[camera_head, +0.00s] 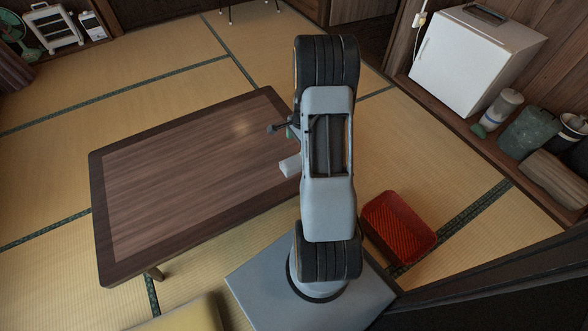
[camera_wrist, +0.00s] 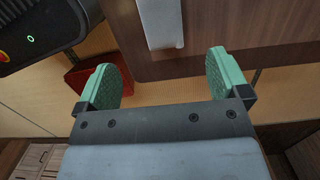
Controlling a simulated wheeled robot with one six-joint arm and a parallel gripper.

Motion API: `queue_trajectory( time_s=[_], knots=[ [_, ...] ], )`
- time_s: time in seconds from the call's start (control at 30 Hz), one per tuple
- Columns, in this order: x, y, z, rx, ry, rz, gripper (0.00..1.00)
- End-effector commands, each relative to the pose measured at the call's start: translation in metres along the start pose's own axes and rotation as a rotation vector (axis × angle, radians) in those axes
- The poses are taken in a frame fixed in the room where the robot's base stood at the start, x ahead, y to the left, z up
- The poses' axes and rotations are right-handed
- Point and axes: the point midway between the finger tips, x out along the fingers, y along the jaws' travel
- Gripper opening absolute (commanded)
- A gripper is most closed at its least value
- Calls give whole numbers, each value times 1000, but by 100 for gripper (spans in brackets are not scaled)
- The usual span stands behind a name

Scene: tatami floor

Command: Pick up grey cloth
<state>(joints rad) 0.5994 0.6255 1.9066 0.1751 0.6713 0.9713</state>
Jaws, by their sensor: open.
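A pale grey piece, which looks like the grey cloth (camera_head: 290,165), lies on the brown low table (camera_head: 180,180) near its right edge. My arm hides part of it in the head view. In the wrist view the grey cloth (camera_wrist: 160,22) is a light strip at the top, on the tabletop near its edge, cut off by the frame. My gripper (camera_wrist: 162,80) is open, with its two green fingers wide apart and nothing between them. The cloth lies beyond the fingertips, roughly in line with the gap. In the head view my arm mostly hides the gripper.
A red tray (camera_head: 399,228) lies on the tatami right of my base. A white small fridge (camera_head: 470,60) and several containers stand along the right wall. A yellow cushion (camera_head: 185,315) is at the bottom. The rest of the tabletop is bare.

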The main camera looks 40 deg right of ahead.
Motion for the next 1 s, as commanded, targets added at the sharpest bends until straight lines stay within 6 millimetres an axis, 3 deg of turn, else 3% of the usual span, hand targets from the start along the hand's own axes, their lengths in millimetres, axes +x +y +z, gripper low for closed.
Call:
queue_trajectory(
  time_s=[0.03, 0.2, 0.67, 1.0],
  knots=[
    [15, 0, 0, 0, -1, 3, 94],
    [42, 0, 0, -4, 0, 2, 94],
    [70, 0, 2, -4, 0, 1, 94],
    [112, -2, 3, -4, 1, 1, 94]
  ],
)
